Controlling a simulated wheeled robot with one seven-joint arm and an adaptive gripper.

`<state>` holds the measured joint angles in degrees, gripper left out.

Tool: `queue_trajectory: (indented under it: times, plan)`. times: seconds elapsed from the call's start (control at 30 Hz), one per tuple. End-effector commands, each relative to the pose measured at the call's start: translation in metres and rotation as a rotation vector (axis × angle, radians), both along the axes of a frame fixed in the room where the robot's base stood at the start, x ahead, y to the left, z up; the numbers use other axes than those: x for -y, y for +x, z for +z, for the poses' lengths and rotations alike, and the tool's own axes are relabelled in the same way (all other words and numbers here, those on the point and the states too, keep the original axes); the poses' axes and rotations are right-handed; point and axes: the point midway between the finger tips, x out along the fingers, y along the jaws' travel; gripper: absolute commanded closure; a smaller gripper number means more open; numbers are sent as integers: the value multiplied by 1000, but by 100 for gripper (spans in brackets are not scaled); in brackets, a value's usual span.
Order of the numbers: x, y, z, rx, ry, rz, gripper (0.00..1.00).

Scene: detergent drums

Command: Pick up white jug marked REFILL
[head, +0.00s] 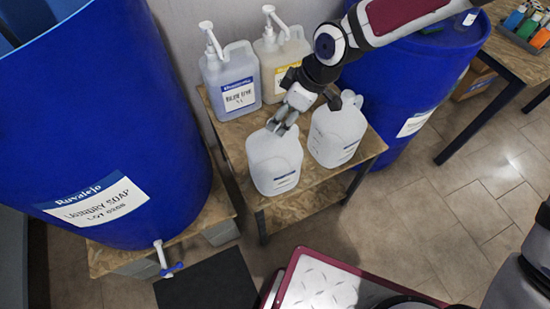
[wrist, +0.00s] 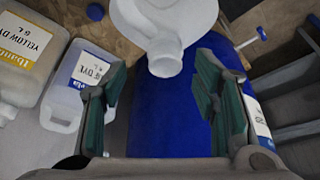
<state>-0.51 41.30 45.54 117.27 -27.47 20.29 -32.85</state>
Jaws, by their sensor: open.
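Two white jugs stand side by side at the front of the wooden stand: a left one (head: 274,165) and a right one (head: 336,135). Each has a small label too small to read, so I cannot tell which says REFILL. My gripper (head: 284,124) is open at the top of the left jug, pointing down towards its neck and handle. In the wrist view a white jug (wrist: 180,17) with an open round neck lies at the top, ahead of and between my spread fingers (wrist: 160,75). Nothing is visibly held, and I cannot tell whether the fingers touch the jug.
Behind stand two pump jugs, one with a blue label (head: 232,83) and one with a yellow label (head: 282,56). A large blue laundry soap drum (head: 110,130) with a tap stands left; another blue drum (head: 420,75) stands right. The floor right of the stand is clear.

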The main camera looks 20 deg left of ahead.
Motion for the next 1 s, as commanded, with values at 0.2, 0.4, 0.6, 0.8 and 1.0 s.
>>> queue_trajectory:
  times: [0.2, 0.4, 0.6, 0.8, 1.0]
  plan:
    - [-12, -6, -21, -3, -1, 4, 45]
    - [-21, -6, -43, 0, -1, 1, 45]
    - [-22, -5, -47, 1, 0, -1, 45]
    - [-22, -5, -47, 1, 0, 0, 66]
    - [-22, -5, -47, 1, 0, 0, 100]
